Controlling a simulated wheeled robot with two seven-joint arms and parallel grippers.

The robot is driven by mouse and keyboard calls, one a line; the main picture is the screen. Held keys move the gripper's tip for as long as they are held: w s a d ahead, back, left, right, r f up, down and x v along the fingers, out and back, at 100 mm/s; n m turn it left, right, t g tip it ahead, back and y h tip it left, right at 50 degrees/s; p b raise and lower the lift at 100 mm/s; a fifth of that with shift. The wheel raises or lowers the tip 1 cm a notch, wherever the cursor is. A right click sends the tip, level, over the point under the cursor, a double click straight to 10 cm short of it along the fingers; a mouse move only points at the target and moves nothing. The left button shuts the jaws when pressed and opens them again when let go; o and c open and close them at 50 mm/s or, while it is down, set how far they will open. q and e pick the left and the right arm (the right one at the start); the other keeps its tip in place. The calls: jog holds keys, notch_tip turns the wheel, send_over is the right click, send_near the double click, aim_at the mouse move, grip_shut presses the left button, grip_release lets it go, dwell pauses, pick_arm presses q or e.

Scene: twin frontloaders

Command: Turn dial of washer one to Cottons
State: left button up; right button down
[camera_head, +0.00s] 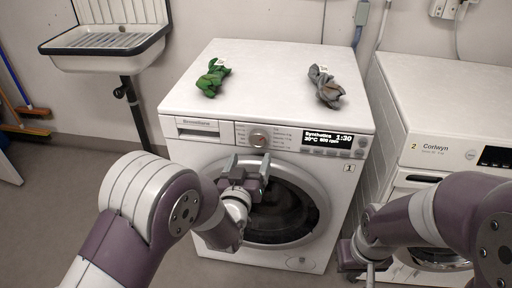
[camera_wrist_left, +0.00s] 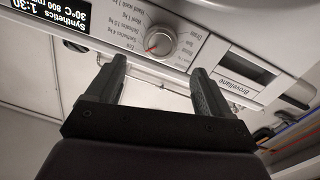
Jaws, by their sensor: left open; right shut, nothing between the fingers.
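Washer one (camera_head: 180,155), a white front-loader marked 1, stands in the middle of the head view. Its round silver dial (camera_head: 259,139) is on the control panel. The dial also shows in the left wrist view (camera_wrist_left: 159,42), upside down, with a red mark and programme names around it. The display (camera_head: 327,140) reads Synthetics, 30°C, 800 rpm, 1:30. My left gripper (camera_head: 250,163) is open and empty just below and in front of the dial. Its fingertips (camera_wrist_left: 160,66) are apart from the dial. My right gripper (camera_head: 360,258) is low at the right, shut and partly hidden.
A green cloth (camera_head: 213,78) and a grey cloth (camera_head: 325,87) lie on washer one's top. The second washer (camera_head: 440,150), marked 2 Corlwyn, stands close at the right. A sink (camera_head: 108,40) is on the wall at the left. Open floor lies at the left.

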aim_at(257, 141)
pick_arm(q)
jog(key=w, duration=0.2)
jog(key=w+d, duration=0.1)
jog(key=w, duration=0.2)
jog(key=w+b, duration=0.1)
jog(key=w, duration=0.1)
jog(key=shift+w+d+f, duration=0.1)
jog(key=shift+w+d, duration=0.05)
jog(key=shift+w, duration=0.05)
jog(key=c, duration=1)
jog(key=shift+c, duration=0.2)
